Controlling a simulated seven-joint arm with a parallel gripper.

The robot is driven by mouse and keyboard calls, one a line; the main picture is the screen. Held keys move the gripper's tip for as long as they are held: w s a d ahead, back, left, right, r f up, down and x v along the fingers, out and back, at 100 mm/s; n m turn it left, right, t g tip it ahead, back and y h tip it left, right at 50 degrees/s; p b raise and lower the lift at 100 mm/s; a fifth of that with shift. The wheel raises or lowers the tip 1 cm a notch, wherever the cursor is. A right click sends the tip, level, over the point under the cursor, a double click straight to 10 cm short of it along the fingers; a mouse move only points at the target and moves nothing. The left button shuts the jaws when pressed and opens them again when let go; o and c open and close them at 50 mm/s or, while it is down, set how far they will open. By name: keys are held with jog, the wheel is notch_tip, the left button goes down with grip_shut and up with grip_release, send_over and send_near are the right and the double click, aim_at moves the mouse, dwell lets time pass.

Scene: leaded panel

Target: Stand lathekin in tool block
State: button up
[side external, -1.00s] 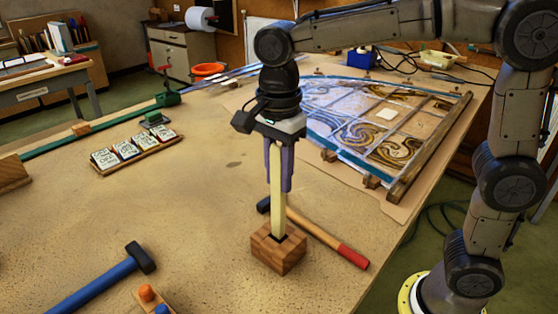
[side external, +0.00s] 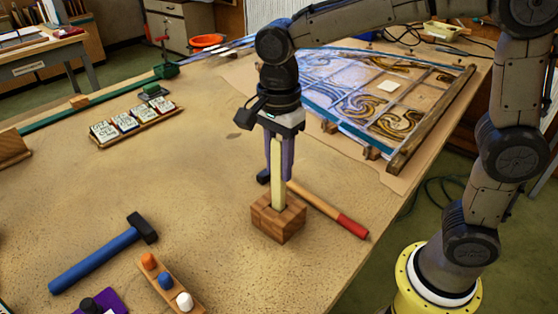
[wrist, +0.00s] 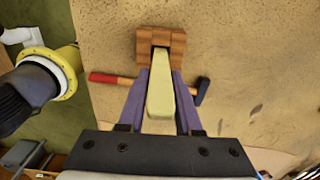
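The lathekin (side external: 278,192) is a pale yellow flat stick, upright between my gripper's purple fingers. My gripper (side external: 280,177) points straight down and appears shut on it, with a finger against each side. The tool block (side external: 281,228) is a brown wooden cube with a dark opening in its top. The lathekin's lower end is inside that opening, so its tip is hidden. In the wrist view the lathekin (wrist: 161,96) runs from between the fingertips (wrist: 161,74) into the dark slot of the block (wrist: 176,48). The fingertips are a little above the block.
A red-handled hammer (side external: 325,212) lies right behind the block. A blue hammer (side external: 98,260) and a wooden rack with coloured knobs (side external: 168,283) lie at front left. A tray of labelled boxes (side external: 137,125) is further back. The leaded panel (side external: 375,100) lies at back right. Bench left of the block is clear.

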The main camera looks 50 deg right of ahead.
jog(key=o, duration=0.4)
notch_tip(320, 180, up, 14)
jog(key=shift+f, duration=0.2)
jog(key=s+d+r+n+t, duration=0.1)
jog(key=s+d+t, duration=0.1)
jog(key=s+d, duration=0.75)
jog(key=s+f+n+t, duration=0.1)
jog(key=s+f+n, duration=0.1)
jog(key=f+n, duration=0.2)
jog(key=s+d+f+n+t, duration=0.1)
jog(key=s+f+n, duration=0.1)
jog(key=f+n, duration=0.2)
jog(key=s+d+f+n+t, duration=0.1)
jog(key=s+f+n, duration=0.2)
jog(key=n, duration=0.6)
jog(key=shift+d+f+t, duration=0.15)
jog(key=shift+f+t, duration=0.15)
jog(key=shift+f, duration=0.5)
